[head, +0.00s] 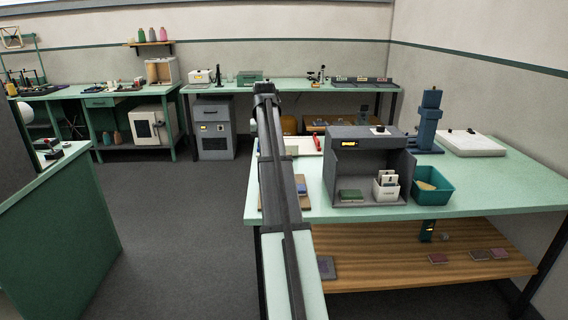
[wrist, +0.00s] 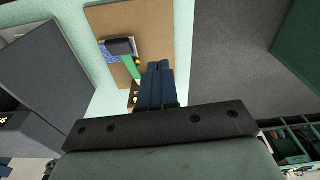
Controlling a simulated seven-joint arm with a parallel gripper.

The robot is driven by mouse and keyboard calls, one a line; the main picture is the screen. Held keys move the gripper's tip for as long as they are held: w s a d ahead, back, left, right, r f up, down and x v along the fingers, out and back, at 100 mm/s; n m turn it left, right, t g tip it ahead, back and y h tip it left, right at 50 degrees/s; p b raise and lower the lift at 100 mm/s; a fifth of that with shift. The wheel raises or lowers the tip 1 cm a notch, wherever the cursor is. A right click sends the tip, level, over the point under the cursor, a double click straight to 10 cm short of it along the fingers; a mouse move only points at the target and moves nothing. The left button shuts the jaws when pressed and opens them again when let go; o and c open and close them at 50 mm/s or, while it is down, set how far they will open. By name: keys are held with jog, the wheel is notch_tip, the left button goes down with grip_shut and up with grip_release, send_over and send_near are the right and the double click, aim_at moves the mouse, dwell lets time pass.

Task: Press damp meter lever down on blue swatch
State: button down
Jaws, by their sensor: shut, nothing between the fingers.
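In the wrist view a brown board (wrist: 185,25) lies on the pale green bench. A blue patterned swatch (wrist: 108,57) lies on it, partly covered by a black block at the end of a green lever (wrist: 131,68). The lever and a dark part with a small yellowish display (wrist: 132,97) appear to belong to the damp meter. My gripper (wrist: 160,68) is shut and empty, its fingers beside the lever on the right; contact cannot be told. The fingers hide part of the board. In the head view my arm hides most of the board, and a bit of blue swatch (head: 302,188) shows beside it.
A grey booth (head: 345,150) stands on the bench right of my arm, with a green block (head: 350,196) and a white card holder (head: 386,190) in it. A teal bin (head: 432,188) stands to its right. Open grey floor (head: 180,230) lies left of the bench.

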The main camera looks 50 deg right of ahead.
jog(key=s+d+r+m, duration=0.1)
jog(key=s+d+r, duration=0.2)
jog(key=d+r, duration=0.2)
notch_tip(320, 180, up, 3)
jog(key=shift+s+d+r, duration=0.1)
jog(key=shift+s+d, duration=0.05)
jog(key=shift+s, duration=0.25)
jog(key=f, duration=0.9)
jog(key=shift+w+d+f, duration=0.3)
jog(key=shift+w+f, duration=0.05)
jog(key=shift+f, duration=0.05)
jog(key=f, duration=0.3)
jog(key=shift+s+a, duration=0.4)
jog(key=shift+s+a+f, duration=0.1)
jog(key=shift+s+f, duration=0.05)
jog(key=shift+f, duration=0.35)
